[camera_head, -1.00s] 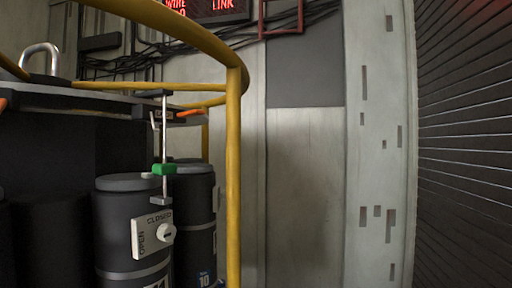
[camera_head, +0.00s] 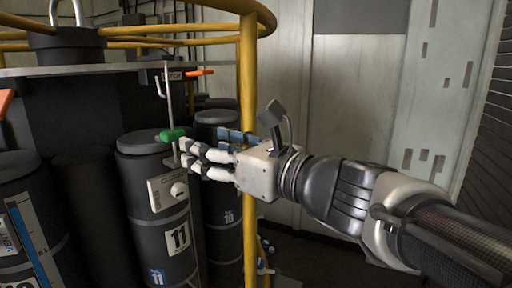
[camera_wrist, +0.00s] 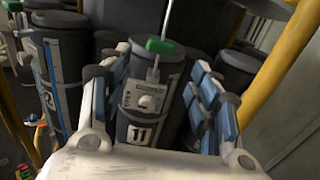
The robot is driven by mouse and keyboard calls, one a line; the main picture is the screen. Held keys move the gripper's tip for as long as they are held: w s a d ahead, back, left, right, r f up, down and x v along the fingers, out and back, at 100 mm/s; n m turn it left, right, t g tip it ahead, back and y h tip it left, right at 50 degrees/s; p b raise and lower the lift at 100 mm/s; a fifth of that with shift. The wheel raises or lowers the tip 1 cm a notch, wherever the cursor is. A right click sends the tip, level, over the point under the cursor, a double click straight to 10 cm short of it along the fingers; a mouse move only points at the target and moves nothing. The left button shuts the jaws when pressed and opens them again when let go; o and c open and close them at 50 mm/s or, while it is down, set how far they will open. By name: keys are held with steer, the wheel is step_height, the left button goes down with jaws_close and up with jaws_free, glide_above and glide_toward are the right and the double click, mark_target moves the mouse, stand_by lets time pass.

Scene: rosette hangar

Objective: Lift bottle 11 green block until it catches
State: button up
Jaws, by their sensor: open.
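Bottle 11 (camera_head: 150,188) is a dark grey cylinder marked 11, standing upright in the rack. The green block (camera_head: 172,134) sits on a thin vertical metal rod (camera_head: 168,95) in front of the bottle's top. A plate with a white knob (camera_head: 168,190) is below it. My gripper (camera_head: 186,154) comes in from the right, its fingertips close to the rod just below and right of the green block. In the wrist view the green block (camera_wrist: 160,46) and bottle 11 (camera_wrist: 150,112) lie between the open fingers. The gripper holds nothing; whether a fingertip touches the rod cannot be told.
A yellow post (camera_head: 249,150) and ring rail stand close beside my gripper. Bottle 10 (camera_head: 224,212) stands right of bottle 11, and another bottle (camera_head: 30,215) at left. An orange lever (camera_head: 199,73) sticks out above the block. A wall is behind.

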mark_target(177, 135)
steer(key=shift+x, duration=5.2)
steer(key=shift+w, duration=0.1)
steer(key=shift+c, duration=0.2)
steer(key=c, duration=1.2)
